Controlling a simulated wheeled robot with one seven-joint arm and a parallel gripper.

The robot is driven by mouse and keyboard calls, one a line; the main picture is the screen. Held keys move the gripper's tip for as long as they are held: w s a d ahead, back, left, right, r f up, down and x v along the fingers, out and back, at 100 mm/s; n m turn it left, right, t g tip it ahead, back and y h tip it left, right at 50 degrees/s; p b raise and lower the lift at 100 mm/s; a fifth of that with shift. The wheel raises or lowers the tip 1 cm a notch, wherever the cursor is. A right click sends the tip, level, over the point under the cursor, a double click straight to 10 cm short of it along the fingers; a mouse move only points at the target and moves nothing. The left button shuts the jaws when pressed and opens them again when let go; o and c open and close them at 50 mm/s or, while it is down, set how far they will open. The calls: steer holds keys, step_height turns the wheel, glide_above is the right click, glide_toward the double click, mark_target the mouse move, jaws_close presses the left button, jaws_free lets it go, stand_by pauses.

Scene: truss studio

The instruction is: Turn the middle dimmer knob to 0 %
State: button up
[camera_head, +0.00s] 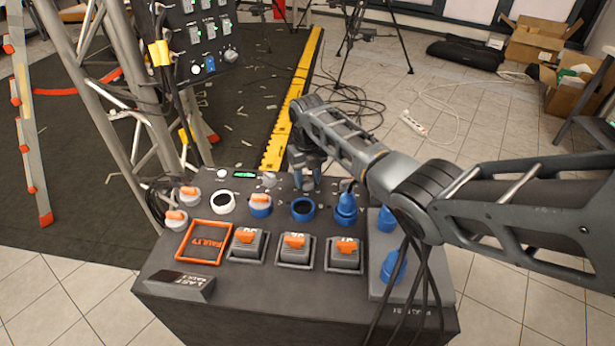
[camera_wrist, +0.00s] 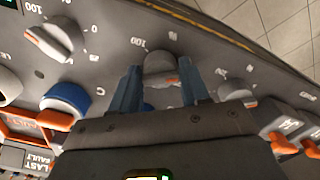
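The middle dimmer knob (camera_wrist: 160,64) is a grey round knob on the dark panel, with an orange mark at its lower right edge. Scale marks are printed around it, with a 100 at its upper left. My gripper (camera_wrist: 160,84) is open, with one blue-grey finger on each side of the knob and small visible gaps between. In the head view my gripper (camera_head: 304,180) points down at the panel's back row and hides this knob. The left dimmer knob (camera_wrist: 55,38) stands to the left; it also shows in the head view (camera_head: 268,180). The right knob (camera_wrist: 237,90) is partly hidden.
The dark console (camera_head: 215,290) carries blue and white sockets, orange-handled switches and a red-framed fault panel (camera_head: 204,242). Blue plugs (camera_head: 346,208) with cables stand right of my gripper. A metal truss (camera_head: 125,85) rises at the left.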

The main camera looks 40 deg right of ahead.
mark_target(308, 177)
steer(key=o, duration=0.3)
steer(key=shift+o, duration=0.2)
steer(key=shift+r+b, duration=0.3)
steer(key=shift+r, duration=3.6)
